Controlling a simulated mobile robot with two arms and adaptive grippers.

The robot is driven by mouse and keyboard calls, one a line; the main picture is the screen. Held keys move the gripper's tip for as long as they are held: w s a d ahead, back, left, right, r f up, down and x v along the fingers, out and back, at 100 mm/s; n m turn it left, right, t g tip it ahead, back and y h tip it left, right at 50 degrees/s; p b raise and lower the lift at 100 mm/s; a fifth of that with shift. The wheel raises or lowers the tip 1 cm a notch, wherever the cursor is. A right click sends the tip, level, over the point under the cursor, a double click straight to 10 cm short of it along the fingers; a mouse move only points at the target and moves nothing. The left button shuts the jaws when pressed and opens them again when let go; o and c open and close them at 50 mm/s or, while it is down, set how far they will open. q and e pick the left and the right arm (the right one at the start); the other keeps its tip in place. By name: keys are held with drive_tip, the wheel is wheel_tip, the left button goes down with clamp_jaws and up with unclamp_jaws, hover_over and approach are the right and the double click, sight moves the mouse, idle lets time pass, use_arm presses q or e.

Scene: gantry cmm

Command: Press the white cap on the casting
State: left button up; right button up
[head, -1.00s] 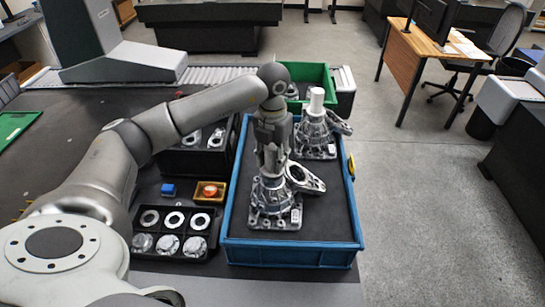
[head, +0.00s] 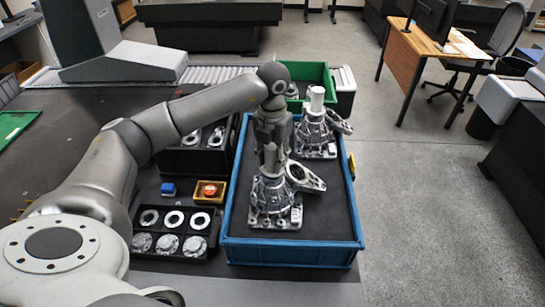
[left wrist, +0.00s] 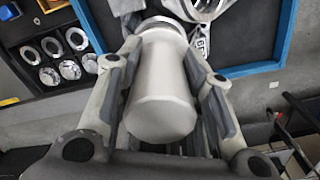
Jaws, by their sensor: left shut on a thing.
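The near casting (head: 272,212), grey metal with a round flange and a side arm, stands upright in the blue tray. My left gripper (head: 270,178) points straight down over its top. In the left wrist view, my left gripper (left wrist: 163,75) is shut on the white cap (left wrist: 163,95), a plain cylinder between the two fingers. The cap's far end meets the casting's metal ring; I cannot tell how firmly it is seated. In the head view the fingers hide this cap. My right gripper is not in view.
A second casting (head: 316,138) with a white cylinder on top stands at the back of the blue tray (head: 290,252). A black rack (head: 172,232) of rings and discs, a blue block (head: 168,189) and a yellow box with a red button (head: 210,191) are to the left.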

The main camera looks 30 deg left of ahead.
sight(272, 145)
use_arm(q)
drive_tip(key=o, duration=0.9)
drive_tip(key=o, duration=0.5)
drive_tip(key=shift+r, duration=0.1)
drive_tip(key=shift+r+p, duration=2.25)
drive_tip(key=shift+r, duration=1.2)
